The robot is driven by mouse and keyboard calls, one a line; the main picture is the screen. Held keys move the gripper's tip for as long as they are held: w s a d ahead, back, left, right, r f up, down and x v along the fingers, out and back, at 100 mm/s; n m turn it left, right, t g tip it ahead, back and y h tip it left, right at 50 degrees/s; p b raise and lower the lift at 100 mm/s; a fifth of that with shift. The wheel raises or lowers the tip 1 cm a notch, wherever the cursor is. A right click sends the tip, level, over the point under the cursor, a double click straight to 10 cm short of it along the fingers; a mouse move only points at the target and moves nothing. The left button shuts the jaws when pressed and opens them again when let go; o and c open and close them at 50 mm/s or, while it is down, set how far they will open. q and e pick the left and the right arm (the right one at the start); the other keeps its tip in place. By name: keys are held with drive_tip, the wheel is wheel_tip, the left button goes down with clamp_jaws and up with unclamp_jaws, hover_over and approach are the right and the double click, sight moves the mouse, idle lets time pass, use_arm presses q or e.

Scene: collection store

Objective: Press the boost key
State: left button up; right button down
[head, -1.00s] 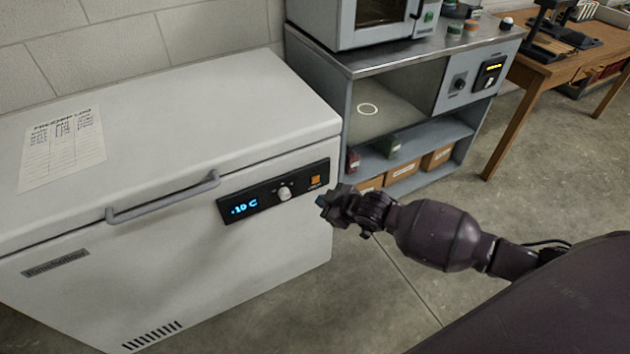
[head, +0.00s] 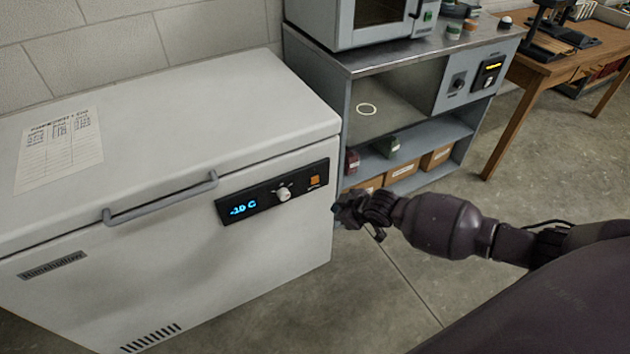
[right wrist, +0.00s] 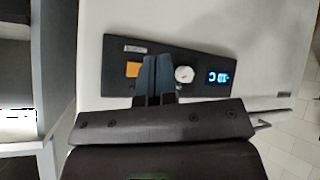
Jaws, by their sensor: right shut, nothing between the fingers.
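The orange key (head: 314,182), the only key-like square I see, sits at the right end of the black control panel (head: 265,197) on the white chest freezer. Its small label is too blurred to read. A white knob (head: 283,195) and a blue display (head: 243,209) reading about -10 C are beside it. My right gripper (head: 338,210) is shut and empty, just right of and below the panel. In the right wrist view its fingers (right wrist: 157,75) point at the panel, between the orange key (right wrist: 133,69) and the knob (right wrist: 184,74). Contact cannot be told. My left gripper is not in view.
The freezer lid (head: 170,130) is closed, with a grey handle (head: 160,200) in front and a paper log (head: 58,148) on top. A grey metal cabinet (head: 415,75) with boxes stands to the right. A wooden table (head: 560,65) is further right. The floor between is clear.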

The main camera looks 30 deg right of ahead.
sight(315, 180)
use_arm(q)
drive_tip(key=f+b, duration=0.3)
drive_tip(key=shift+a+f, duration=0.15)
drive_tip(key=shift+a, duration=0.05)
use_arm(e)
drive_tip(key=w, duration=0.8)
drive_tip(key=shift+a, duration=0.15)
use_arm(q)
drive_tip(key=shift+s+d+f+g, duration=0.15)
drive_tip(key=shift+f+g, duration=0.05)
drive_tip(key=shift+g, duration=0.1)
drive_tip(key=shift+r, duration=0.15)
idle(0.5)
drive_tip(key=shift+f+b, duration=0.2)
drive_tip(key=shift+b, duration=0.1)
use_arm(e)
drive_tip(key=shift+w+f, duration=0.1)
drive_tip(key=shift+w, duration=0.05)
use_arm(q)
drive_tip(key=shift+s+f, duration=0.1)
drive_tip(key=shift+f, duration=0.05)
use_arm(e)
drive_tip(key=shift+w, duration=0.3)
